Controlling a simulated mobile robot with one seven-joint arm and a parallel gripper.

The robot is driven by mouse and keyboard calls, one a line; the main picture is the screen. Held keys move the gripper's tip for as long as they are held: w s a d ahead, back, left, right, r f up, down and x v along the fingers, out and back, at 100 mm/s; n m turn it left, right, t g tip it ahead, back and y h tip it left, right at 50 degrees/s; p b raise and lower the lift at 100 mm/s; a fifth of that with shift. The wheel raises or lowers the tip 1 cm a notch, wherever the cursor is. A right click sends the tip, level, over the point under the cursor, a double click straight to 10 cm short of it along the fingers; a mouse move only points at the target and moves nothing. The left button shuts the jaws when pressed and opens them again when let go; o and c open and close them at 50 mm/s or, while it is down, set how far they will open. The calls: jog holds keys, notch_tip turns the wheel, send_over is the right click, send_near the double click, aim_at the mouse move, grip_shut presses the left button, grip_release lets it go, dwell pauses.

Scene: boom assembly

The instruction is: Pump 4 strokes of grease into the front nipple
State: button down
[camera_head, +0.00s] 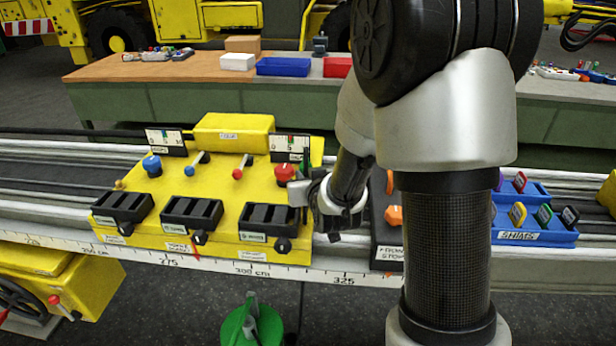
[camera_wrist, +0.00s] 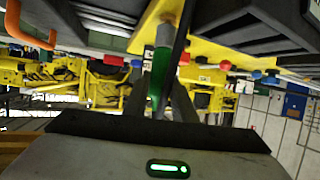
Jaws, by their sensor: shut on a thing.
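My gripper (camera_head: 306,192) is at the right end of the yellow control console (camera_head: 150,214), beside the right gauge. In the wrist view my gripper (camera_wrist: 160,95) is shut on a green handle (camera_wrist: 156,82) with a silver shaft above it. A sliver of this green handle (camera_head: 305,158) shows in the head view, mostly hidden by the gripper. The console carries a blue knob (camera_head: 151,163), a blue lever (camera_head: 190,170), a red lever (camera_head: 238,173) and a red knob (camera_head: 284,172). I cannot make out the front nipple.
A dark block labelled as a front stop (camera_head: 385,250) lies right of the console, partly behind my arm. A blue shims tray (camera_head: 535,236) is farther right. A green round-topped object (camera_head: 250,325) stands below the rail (camera_head: 150,255). A workbench (camera_head: 200,75) with bins is behind.

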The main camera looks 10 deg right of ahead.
jog(key=shift+f+b, duration=0.35)
jog(key=shift+b, duration=0.05)
jog(key=c, duration=1.4)
grip_release()
